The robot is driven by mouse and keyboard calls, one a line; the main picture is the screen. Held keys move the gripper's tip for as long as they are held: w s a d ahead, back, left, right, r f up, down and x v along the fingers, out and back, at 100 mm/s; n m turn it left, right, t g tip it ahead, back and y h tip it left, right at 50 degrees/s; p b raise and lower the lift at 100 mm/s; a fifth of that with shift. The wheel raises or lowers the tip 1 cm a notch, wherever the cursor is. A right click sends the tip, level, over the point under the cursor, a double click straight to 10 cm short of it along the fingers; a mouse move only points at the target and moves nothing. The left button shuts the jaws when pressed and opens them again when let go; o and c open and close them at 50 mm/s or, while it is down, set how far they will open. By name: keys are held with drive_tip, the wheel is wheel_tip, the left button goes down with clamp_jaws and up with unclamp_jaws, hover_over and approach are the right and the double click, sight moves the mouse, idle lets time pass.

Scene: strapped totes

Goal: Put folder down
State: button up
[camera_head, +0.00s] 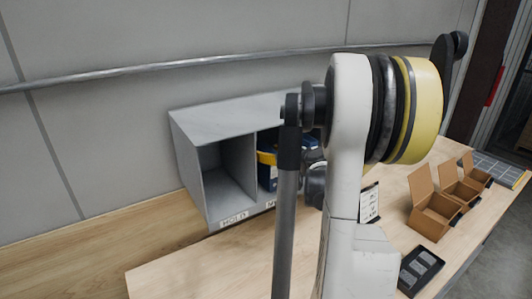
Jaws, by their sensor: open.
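No folder can be made out for certain. A flat white sheet with dark print and a dark edge (370,203) shows just right of my arm, partly hidden by it; I cannot tell whether it is the folder. A grey two-compartment shelf box (215,124) stands at the back of the table. Its left compartment is empty. Its right compartment holds a dark blue tote with a yellow band (267,172), partly hidden by my arm. My gripper's fingers do not show; my arm links fill the middle, and dark parts behind them cannot be told apart.
The wooden table (190,270) is clear at front left. Several open cardboard boxes (432,215) and a black tray with grey items (420,268) stand on the right. A label reading "MOLD" (234,219) is under the left compartment. A metal rail (150,68) runs along the back wall.

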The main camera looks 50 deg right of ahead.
drive_tip(key=v, duration=1.1)
